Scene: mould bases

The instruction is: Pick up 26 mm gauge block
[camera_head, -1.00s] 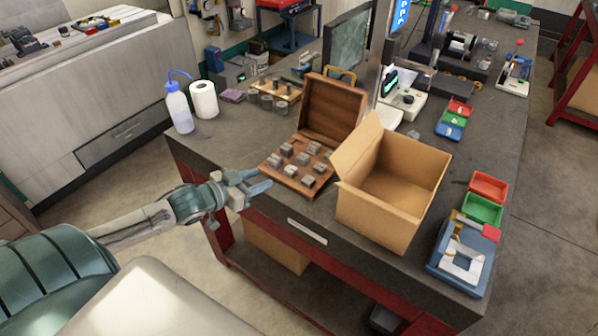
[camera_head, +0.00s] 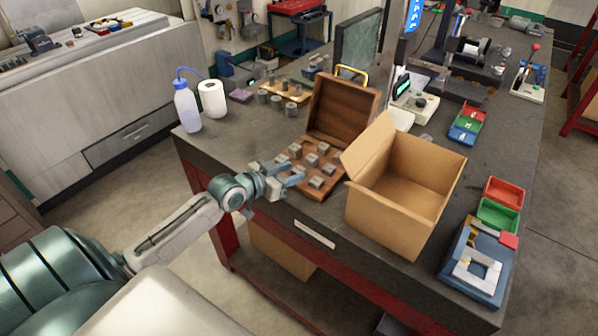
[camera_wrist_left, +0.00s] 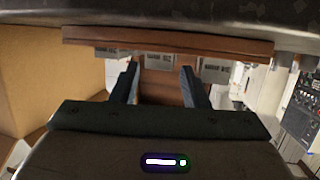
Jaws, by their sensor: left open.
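An open wooden case holds several grey metal gauge blocks in its base; one sits near the front (camera_head: 316,182) and another farther back (camera_head: 295,150). Their size marks are too small to read, so I cannot tell which is the 26 mm one. My left gripper (camera_head: 287,177) is open at the case's front-left edge and covers part of the near blocks. In the left wrist view, which looks upside down, its two dark fingers (camera_wrist_left: 159,87) are apart with nothing clearly held. A gauge block (camera_wrist_left: 217,70) shows beyond them, past the case's wooden edge (camera_wrist_left: 165,46). My right gripper is out of view.
The case lid (camera_head: 342,108) stands open behind the blocks. An open cardboard box (camera_head: 400,205) stands close to the right. A wash bottle (camera_head: 187,108) and paper roll (camera_head: 211,99) stand at the left. Red and green bins (camera_head: 497,215) lie at the right.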

